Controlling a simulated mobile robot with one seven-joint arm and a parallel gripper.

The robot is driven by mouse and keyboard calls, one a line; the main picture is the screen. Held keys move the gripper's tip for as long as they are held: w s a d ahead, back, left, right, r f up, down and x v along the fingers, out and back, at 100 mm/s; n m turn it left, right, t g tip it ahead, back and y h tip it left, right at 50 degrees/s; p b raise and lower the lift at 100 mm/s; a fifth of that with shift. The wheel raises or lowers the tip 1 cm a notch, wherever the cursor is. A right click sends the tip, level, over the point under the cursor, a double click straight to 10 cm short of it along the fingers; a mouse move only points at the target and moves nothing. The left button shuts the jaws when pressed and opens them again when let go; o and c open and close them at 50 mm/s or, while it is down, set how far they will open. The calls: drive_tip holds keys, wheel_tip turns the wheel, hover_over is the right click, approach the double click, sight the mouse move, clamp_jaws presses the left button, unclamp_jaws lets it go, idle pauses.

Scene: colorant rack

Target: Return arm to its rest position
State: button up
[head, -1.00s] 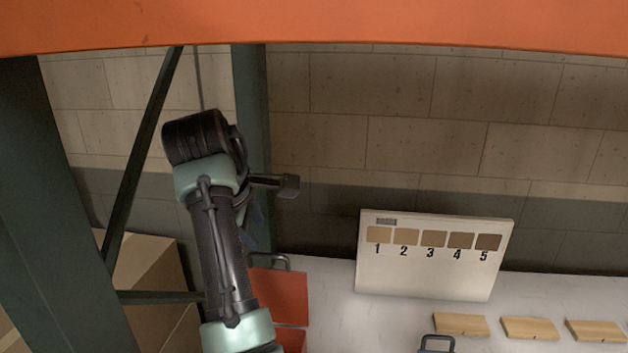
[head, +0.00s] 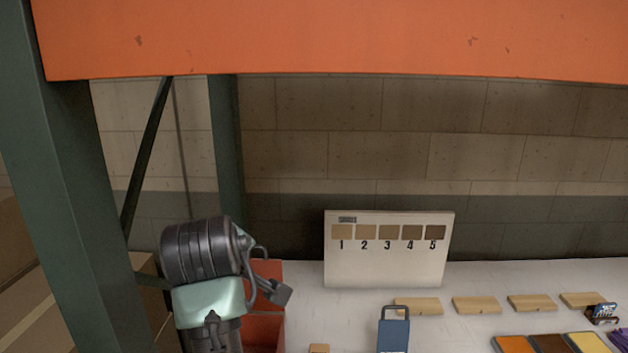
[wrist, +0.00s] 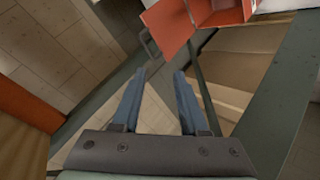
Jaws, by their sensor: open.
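My arm (head: 210,300) stands at the lower left of the head view, in front of a red toolbox and beside the dark green rack post. Beyond the fingertips are the wall, the floor area and a cardboard-coloured box surface. The red toolbox (wrist: 200,22) is at the top of the wrist view, apart from the fingers.
An orange beam (head: 330,40) crosses the top; a green post (head: 75,200) stands at left. On the white shelf are a numbered colour card (head: 385,270), several wooden blocks (head: 477,305), a blue handled object (head: 393,333) and colour samples (head: 553,343).

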drive_tip(key=s+d+r+m+t+h, duration=0.2)
drive_tip(key=s+d+r+m+t, duration=0.45)
drive_tip(key=s+d+m, duration=0.45)
drive_tip(key=s+r+t+b, duration=0.1)
drive_tip(key=s+r+t, duration=0.4)
drive_tip(key=r, duration=0.6)
drive_tip(key=s+d+r+t+b, duration=0.1)
drive_tip(key=s+r+t, duration=0.4)
drive_tip(key=r, duration=0.7)
drive_tip(key=s, duration=0.2)
drive_tip(key=shift+s+d+m+b, duration=0.3)
drive_tip(key=shift+s+b, duration=0.05)
drive_tip(key=shift+t, duration=0.25)
